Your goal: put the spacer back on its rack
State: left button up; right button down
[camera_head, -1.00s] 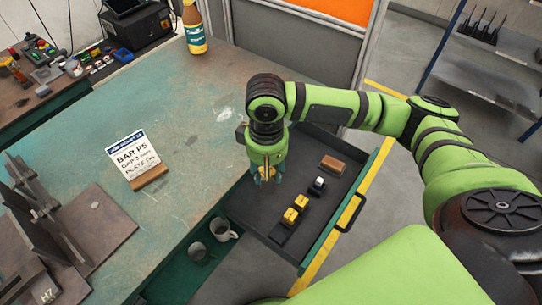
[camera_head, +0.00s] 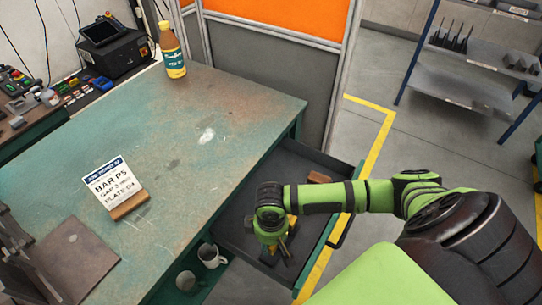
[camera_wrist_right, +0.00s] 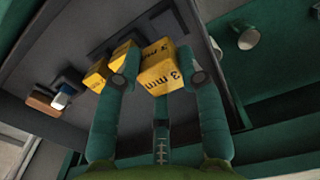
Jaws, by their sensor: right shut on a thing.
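My right gripper (camera_head: 274,248) is over the open drawer and shut on a yellow spacer. In the right wrist view this spacer (camera_wrist_right: 160,68) is a block marked "3 mm", held between the two green fingers. Two more yellow blocks (camera_wrist_right: 97,73) sit in a row just beside it in the wrist view. In the head view my gripper and wrist mostly cover this row and the dark rack under it. I cannot tell whether the held spacer touches the rack. My left gripper is not in view.
The drawer (camera_head: 235,228) has a brown block (camera_head: 319,178) in it; a white-topped block (camera_wrist_right: 61,99) shows in the wrist view. The bench (camera_head: 190,150) holds a sign (camera_head: 115,186) and a bottle (camera_head: 172,50).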

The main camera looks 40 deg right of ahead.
jog(key=shift+f+b, duration=1.7)
jog(key=shift+b, duration=0.3)
jog(key=shift+f, duration=0.95)
jog(key=shift+f, duration=0.3)
jog(key=c, duration=0.7)
grip_release()
notch_tip(320, 180, up, 12)
jog(key=shift+f, duration=0.1)
